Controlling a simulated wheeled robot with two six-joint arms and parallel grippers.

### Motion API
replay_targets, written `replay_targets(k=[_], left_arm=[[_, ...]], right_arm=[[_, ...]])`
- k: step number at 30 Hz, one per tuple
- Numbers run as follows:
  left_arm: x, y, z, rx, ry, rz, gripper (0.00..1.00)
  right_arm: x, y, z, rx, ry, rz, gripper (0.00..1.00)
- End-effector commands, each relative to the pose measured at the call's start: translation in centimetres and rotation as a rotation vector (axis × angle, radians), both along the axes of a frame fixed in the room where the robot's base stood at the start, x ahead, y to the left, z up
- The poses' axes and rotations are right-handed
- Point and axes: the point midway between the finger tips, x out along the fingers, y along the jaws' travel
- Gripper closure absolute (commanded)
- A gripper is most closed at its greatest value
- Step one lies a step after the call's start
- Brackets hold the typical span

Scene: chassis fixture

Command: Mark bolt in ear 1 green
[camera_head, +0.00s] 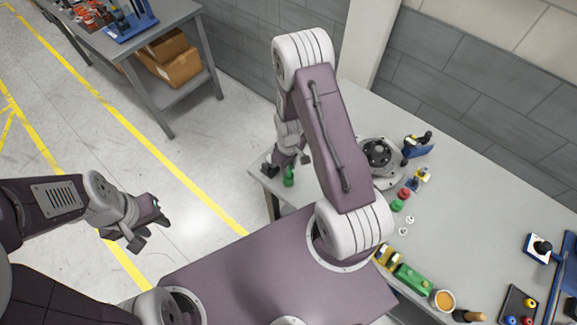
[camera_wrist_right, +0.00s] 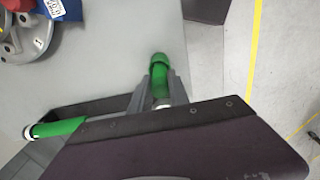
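The round grey fixture (camera_head: 390,176) with a black hub sits on the table; part of it shows at the top left of the right wrist view (camera_wrist_right: 22,42). Its ear numbers and bolts are too small to tell. My right gripper (camera_head: 284,166) is at the table's near left edge, apart from the fixture. It is shut on a green marker (camera_wrist_right: 159,75), whose green end sticks out past the fingers; green also shows in the head view (camera_head: 289,179). My left gripper (camera_head: 142,222) hangs over the floor, with nothing visible in it; its finger gap is unclear.
Another green piece with a white end (camera_wrist_right: 58,129) shows beside my right gripper. A green block (camera_head: 413,280) and orange cup (camera_head: 443,299) are nearer.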

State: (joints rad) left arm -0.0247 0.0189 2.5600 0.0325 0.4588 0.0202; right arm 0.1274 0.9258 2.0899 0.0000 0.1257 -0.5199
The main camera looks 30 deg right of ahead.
Motion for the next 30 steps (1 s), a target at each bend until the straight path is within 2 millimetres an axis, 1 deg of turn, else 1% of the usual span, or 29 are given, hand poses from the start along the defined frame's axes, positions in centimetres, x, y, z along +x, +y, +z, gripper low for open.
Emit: replay_targets(k=[5, 25, 27, 30], left_arm=[[0.0, 0.0, 0.3, 0.000, 0.000, 0.000, 0.64], [0.0, 0.0, 5.8, 0.000, 0.000, 0.000, 0.64], [0.0, 0.0, 6.2, 0.000, 0.000, 0.000, 0.64], [0.0, 0.0, 6.3, 0.000, 0.000, 0.000, 0.64]], right_arm=[[0.0, 0.0, 0.4, 0.000, 0.000, 0.000, 1.00], [0.0, 0.0, 7.0, 0.000, -0.001, 0.000, 1.00], [0.0, 0.0, 7.6, 0.000, 0.000, 0.000, 1.00], [0.0, 0.0, 7.6, 0.000, 0.000, 0.000, 1.00]])
